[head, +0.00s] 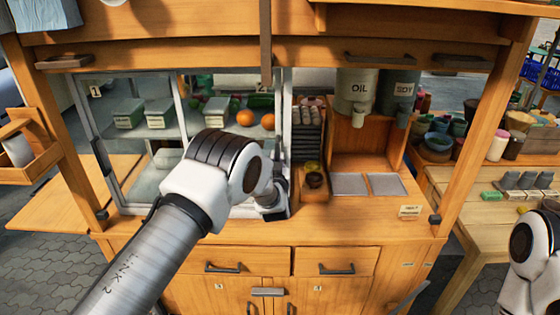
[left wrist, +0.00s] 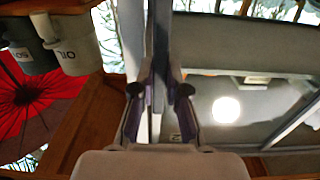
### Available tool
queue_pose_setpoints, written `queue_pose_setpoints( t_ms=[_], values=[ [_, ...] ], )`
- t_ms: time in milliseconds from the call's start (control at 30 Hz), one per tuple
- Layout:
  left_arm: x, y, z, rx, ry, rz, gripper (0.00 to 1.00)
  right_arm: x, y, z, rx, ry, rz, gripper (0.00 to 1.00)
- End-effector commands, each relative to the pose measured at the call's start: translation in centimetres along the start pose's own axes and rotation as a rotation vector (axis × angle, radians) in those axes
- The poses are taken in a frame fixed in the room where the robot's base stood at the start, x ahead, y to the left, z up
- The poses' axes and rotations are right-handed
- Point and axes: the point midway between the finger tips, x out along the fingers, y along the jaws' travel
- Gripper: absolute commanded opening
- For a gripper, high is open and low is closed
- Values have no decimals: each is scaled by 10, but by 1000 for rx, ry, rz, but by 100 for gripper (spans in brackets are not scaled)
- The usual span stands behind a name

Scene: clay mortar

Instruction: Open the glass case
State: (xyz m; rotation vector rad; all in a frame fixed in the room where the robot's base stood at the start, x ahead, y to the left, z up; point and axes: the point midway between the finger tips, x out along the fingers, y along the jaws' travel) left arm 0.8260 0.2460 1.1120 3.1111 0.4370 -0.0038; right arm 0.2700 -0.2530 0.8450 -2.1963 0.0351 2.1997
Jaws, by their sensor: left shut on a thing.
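The glass case (head: 180,110) fills the left half of the wooden cart, with white-framed glass panels marked 1 and 2. Trays and orange round produce show inside. A dark handle (head: 100,157) is on its left frame. My left gripper (left wrist: 160,95) is shut on a narrow upright part of the case's door frame (left wrist: 161,35), one finger on each side. In the head view my left gripper (head: 271,207) is low at the case's right edge, partly hidden by my wrist. How far the door stands open is not clear. My right gripper is out of view.
The OIL container (head: 356,92) and SOY container (head: 397,90) hang right of the case, above grey inset trays (head: 350,184). A wooden post (head: 265,35) stands in front at the top. Drawers (head: 235,262) are below. A side table (head: 500,180) with bowls is at right.

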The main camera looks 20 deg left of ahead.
Motion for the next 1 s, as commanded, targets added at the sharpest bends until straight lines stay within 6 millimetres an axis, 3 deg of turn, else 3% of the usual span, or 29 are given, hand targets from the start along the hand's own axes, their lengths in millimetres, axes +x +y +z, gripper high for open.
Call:
queue_pose_setpoints(
  t_ms=[267, 700, 1000],
  values=[
    [1, -58, 2, 0, 2, -6, 0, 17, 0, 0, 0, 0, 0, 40],
    [0, -183, 1, -3, 4, -5, 0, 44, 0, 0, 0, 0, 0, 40],
    [0, -224, -1, -1, 4, -3, 0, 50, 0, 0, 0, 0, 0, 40]
  ],
)
